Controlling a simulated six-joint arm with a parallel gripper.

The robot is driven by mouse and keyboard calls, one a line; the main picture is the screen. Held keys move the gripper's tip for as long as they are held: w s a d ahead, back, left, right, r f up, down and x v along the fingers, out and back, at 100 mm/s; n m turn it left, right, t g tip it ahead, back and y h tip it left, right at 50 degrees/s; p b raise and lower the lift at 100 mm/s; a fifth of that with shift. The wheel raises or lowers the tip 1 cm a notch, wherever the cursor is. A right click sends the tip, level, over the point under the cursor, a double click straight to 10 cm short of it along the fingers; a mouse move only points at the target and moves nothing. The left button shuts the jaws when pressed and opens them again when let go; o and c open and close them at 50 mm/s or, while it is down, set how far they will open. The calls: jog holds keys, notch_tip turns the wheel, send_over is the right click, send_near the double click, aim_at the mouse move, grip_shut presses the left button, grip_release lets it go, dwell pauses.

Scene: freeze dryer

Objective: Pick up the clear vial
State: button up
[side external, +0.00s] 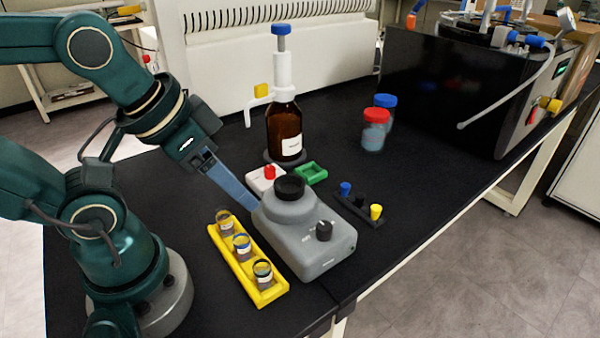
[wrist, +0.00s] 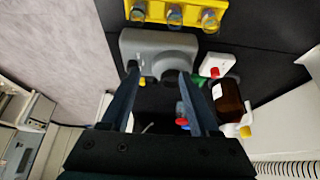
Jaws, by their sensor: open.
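Three small clear-looking vials stand upright in a yellow rack (side external: 277,292): one at the far end (side external: 224,221), one in the middle (side external: 242,245) and one at the near end (side external: 263,273). I cannot tell which is meant as the clear vial. In the wrist view the rack (wrist: 205,20) and vials (wrist: 174,15) show at the top edge, beyond the fingertips. My gripper (wrist: 157,72) is open and empty. In the side view my gripper (side external: 252,203) points down and right, beside the grey mixer, above and behind the rack; the fingers overlap in this view.
A grey mixer (side external: 310,245) with a black top stands right of the rack. Behind it are a brown bottle (side external: 284,130), a white block (side external: 262,183) with a red cap and a green holder (side external: 311,173). A black strip (side external: 350,206) holds small caps. Two lidded jars (side external: 374,135) stand further back.

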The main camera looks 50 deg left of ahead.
dwell(0.3)
jog(key=shift+o, duration=0.5)
jog(key=n+g, duration=0.4)
jog(key=g, duration=0.1)
send_over(223, 212)
notch_tip(223, 212, down, 7)
jog(key=shift+w+d+f, duration=0.1)
jog(key=shift+w, duration=0.05)
jog(key=shift+f+g, duration=0.15)
jog(key=shift+g, duration=0.15)
jog(key=shift+f, duration=2.5)
jog(key=shift+n, duration=0.3)
